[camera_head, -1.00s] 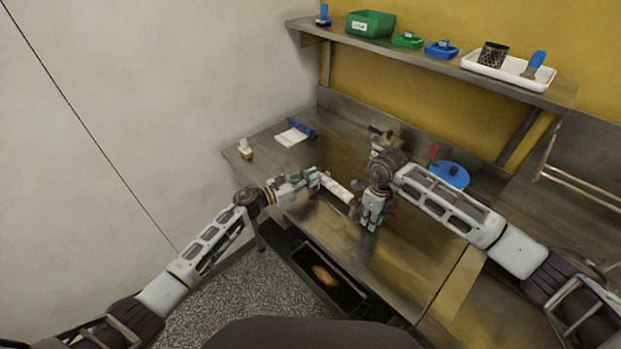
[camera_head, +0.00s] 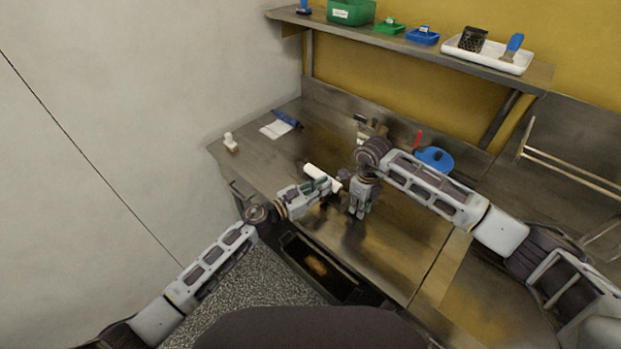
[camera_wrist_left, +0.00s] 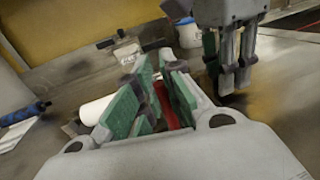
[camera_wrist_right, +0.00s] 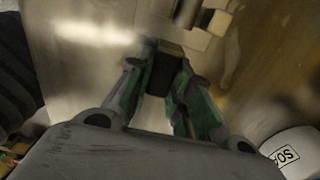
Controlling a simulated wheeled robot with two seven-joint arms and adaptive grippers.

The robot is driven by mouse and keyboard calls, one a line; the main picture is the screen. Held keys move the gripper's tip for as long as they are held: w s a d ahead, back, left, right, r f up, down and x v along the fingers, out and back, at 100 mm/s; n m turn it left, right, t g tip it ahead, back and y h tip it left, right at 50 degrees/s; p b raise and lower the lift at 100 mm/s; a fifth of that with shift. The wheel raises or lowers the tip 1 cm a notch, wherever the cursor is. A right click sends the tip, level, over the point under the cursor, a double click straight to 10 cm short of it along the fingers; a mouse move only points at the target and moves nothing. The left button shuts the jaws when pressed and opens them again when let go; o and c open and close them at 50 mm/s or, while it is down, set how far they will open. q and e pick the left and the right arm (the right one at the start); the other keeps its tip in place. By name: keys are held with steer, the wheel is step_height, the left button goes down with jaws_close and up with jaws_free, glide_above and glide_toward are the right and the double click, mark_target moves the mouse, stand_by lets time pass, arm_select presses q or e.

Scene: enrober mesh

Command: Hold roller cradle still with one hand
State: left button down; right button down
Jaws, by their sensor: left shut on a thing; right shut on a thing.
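A white roller (camera_head: 318,176) lies on the steel bench just behind my left gripper (camera_head: 334,186); it also shows in the left wrist view (camera_wrist_left: 95,110). My left gripper's green pads are shut on a narrow red piece (camera_wrist_left: 166,104), mostly hidden between them. My right gripper (camera_head: 357,212) points down, just right of the left one. In the right wrist view, its pads are shut on a small dark block (camera_wrist_right: 164,74) low over the bench. I cannot tell which of these held parts belongs to the roller cradle; the arms hide much of it.
A blue tool (camera_head: 286,118), a white sheet (camera_head: 273,131) and a small white bottle (camera_head: 230,142) are at the bench's left end. A shelf (camera_head: 400,45) with bins and a white tray (camera_head: 487,57) hangs above.

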arm_select(q)
steer(key=shift+s+d, duration=0.7)
steer(key=shift+s, duration=0.05)
steer(key=c, duration=1.5)
jaws_free()
steer(key=shift+a, duration=0.2)
steer(key=shift+a, duration=0.15)
steer(key=v, duration=1.1)
steer(key=shift+s, duration=0.25)
